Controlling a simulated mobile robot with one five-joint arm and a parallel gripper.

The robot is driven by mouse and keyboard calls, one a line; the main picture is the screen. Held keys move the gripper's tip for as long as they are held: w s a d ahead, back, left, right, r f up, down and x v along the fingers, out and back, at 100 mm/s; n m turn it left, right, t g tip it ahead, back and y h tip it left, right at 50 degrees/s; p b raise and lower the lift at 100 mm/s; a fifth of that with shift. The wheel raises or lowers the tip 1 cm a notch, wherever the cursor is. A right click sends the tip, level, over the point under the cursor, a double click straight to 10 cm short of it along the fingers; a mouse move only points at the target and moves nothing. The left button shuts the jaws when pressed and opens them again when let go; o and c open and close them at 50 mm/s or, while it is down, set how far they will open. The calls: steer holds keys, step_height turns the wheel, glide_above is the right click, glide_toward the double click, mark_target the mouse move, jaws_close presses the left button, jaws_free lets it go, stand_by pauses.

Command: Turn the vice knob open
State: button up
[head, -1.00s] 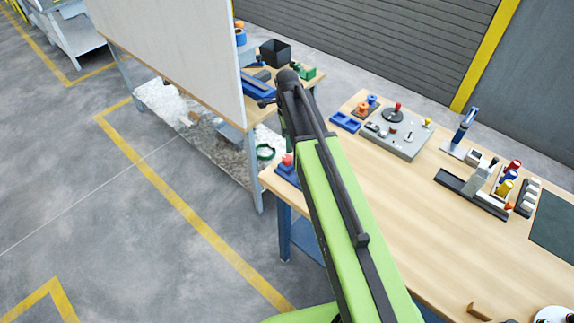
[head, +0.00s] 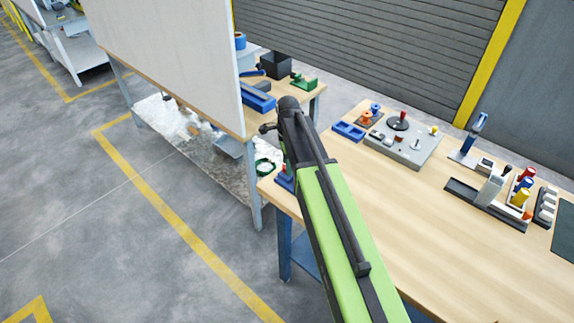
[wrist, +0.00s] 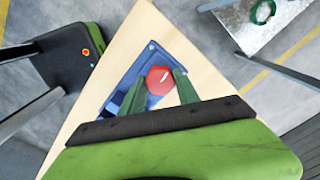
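The blue vice (wrist: 122,97) sits near the corner of the wooden table in the wrist view. Its red, many-sided knob (wrist: 160,80) lies between the tips of my gripper's two green fingers (wrist: 161,76). The fingers are apart, one on each side of the knob. I cannot tell whether either touches it. In the head view my arm covers most of the vice; only a bit of its blue base (head: 284,182) shows at the table corner, left of my arm.
The wooden table (head: 420,235) has a wide clear area right of my arm. A grey board (head: 408,146) and a clamp stand (head: 470,150) are farther back. A tall white panel (head: 175,60) stands on the left. A green ring (head: 265,167) lies on a lower shelf.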

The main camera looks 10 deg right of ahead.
steer(key=shift+s, duration=0.1)
jaws_close()
steer(key=shift+a, duration=0.15)
steer(key=shift+n, duration=0.3)
